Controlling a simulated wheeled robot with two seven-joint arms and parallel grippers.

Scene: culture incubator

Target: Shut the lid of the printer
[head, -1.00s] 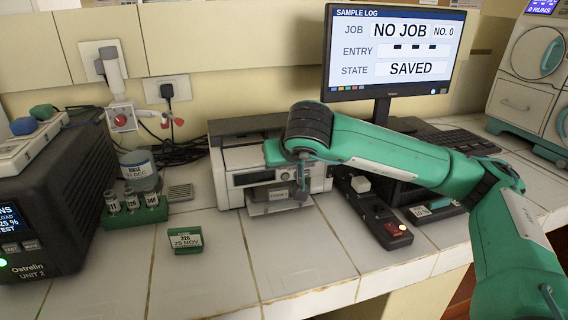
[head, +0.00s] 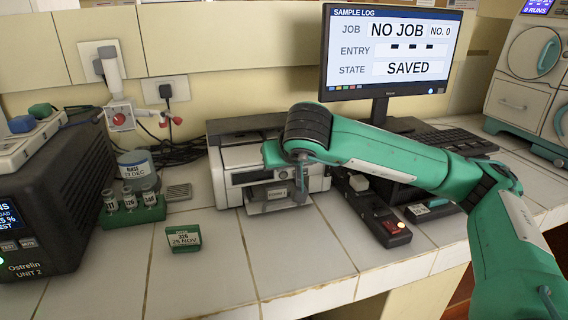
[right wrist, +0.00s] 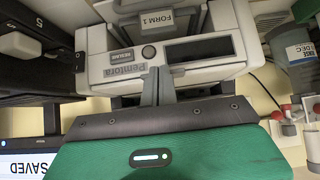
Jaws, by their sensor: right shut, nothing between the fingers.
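The printer (head: 228,158) is a white and grey box on the tiled counter, with a dark top part (head: 245,125) at its back. My right forearm covers its right side, so I cannot tell how far the lid stands open. My right gripper (head: 301,190) points down in front of the printer's front face. In the right wrist view the printer's front (right wrist: 205,75) appears upside down, with a dark panel and a paper marked FORM 1 (right wrist: 157,22). The shut, empty fingers (right wrist: 157,75) are close to that front; contact is unclear. My left gripper is out of view.
A monitor (head: 388,50) stands behind my arm. A black control box with a red button (head: 394,227) lies right of the printer. A green card holder (head: 185,238) and a vial rack (head: 133,212) stand left. The front counter tiles are clear.

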